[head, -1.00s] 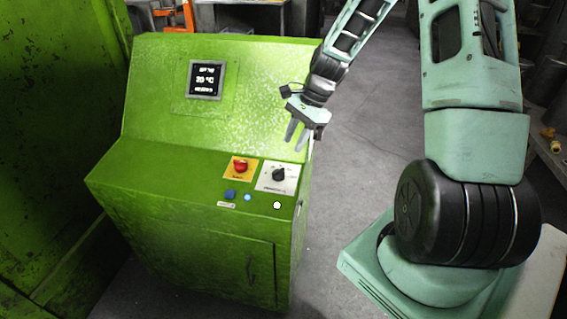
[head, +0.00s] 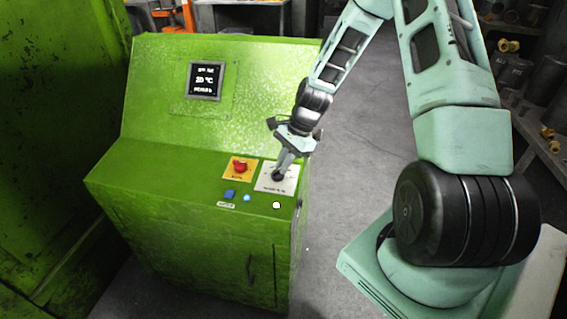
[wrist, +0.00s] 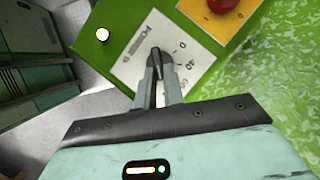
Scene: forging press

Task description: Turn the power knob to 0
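The power knob (wrist: 156,52) is a small dark knob on a white plate (wrist: 135,72) with a printed scale and a label beginning "POWER". The fingers appear shut on the knob. They cover part of it, and I cannot read its setting. A 0 is printed right of the knob in the wrist view.
A red button on a yellow plate (head: 231,173) is just left of the knob plate. A blue switch (head: 229,195), a blue light (head: 247,198) and a white light (head: 276,205) lie in front. Grey floor is free to the right.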

